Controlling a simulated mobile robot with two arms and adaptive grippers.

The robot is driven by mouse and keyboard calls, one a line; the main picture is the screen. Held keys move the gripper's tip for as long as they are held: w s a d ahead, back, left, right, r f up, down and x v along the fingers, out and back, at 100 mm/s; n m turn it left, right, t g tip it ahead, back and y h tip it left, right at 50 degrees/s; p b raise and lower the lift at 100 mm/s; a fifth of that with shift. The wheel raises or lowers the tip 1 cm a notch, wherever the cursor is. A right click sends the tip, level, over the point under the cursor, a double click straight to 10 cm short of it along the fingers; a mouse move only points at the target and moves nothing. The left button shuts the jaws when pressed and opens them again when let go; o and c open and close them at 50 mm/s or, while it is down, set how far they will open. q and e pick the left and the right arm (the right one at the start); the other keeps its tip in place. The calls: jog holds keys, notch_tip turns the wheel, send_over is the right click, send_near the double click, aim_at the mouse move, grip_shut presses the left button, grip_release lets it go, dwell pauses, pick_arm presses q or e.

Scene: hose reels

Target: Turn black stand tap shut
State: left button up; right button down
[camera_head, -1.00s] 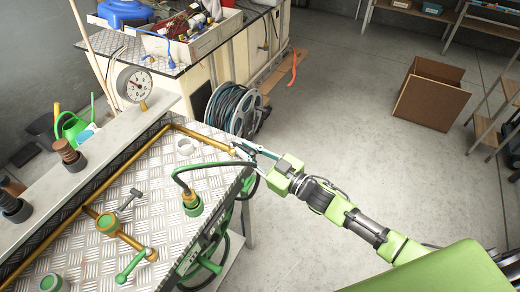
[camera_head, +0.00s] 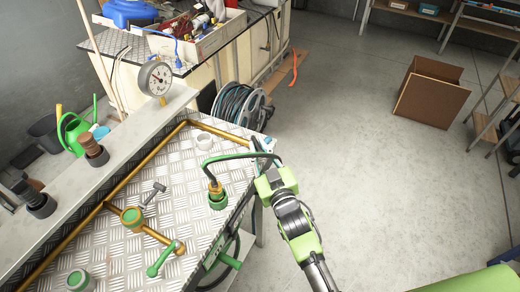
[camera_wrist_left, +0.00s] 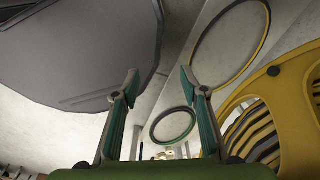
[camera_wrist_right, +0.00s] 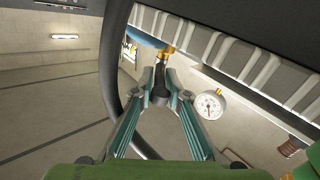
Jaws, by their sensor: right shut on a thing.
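My right gripper (camera_wrist_right: 161,84) is shut on a dark grey-black part (camera_wrist_right: 160,95) below a brass fitting (camera_wrist_right: 166,54); I take it for the black stand tap's handle. In the head view my right gripper (camera_head: 262,147) is at the right corner of the metal bench and hides most of what it holds, so the tap's angle is unclear. My left gripper (camera_wrist_left: 160,80) is open and empty in its wrist view, and is not in the head view.
The tread-plate bench (camera_head: 180,165) carries brass pipes, a green-handled tap (camera_head: 163,260) and a grey T-handle (camera_head: 152,193). A hose reel (camera_head: 240,107) stands behind.

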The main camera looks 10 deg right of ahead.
jog(key=shift+h, duration=0.3)
jog(key=c, duration=2.1)
grip_release()
jog(key=s+d, duration=0.1)
jog(key=s, duration=1.1)
jog(key=shift+d, duration=0.3)
